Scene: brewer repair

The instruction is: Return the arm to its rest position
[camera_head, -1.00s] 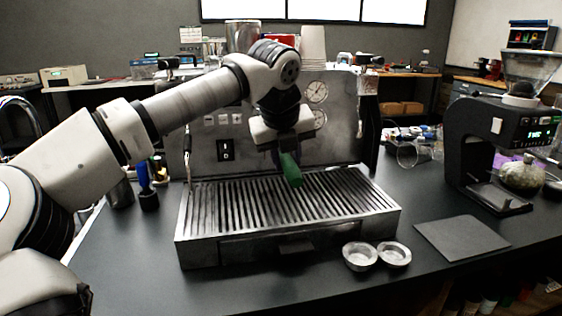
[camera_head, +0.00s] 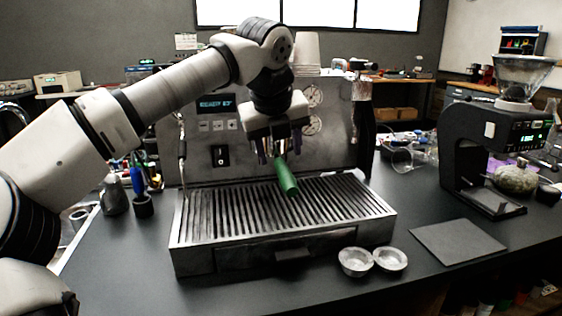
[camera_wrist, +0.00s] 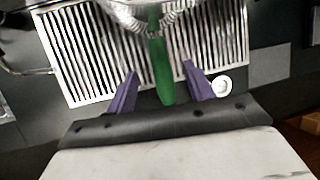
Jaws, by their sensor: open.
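My gripper (camera_head: 281,152) is open and empty in front of the espresso machine (camera_head: 212,137), with its purple fingers spread. A green handle (camera_head: 287,178) sticks out from below the machine's brewing head, above the slatted drip tray (camera_head: 379,222). In the wrist view the green handle (camera_wrist: 162,72) lies between my open fingers (camera_wrist: 160,68), with gaps on both sides. A round metal part (camera_wrist: 131,12) shows at the handle's far end, cut off by the frame's top edge. My arm reaches in from the left and hides part of the machine's top.
Two small metal baskets (camera_head: 355,262) (camera_head: 391,259) stand right of the tray's front. A dark mat (camera_head: 457,242) and a black grinder (camera_head: 472,152) are at the right. Small tools and bottles (camera_head: 112,195) stand left of the machine. The counter's front is mostly clear.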

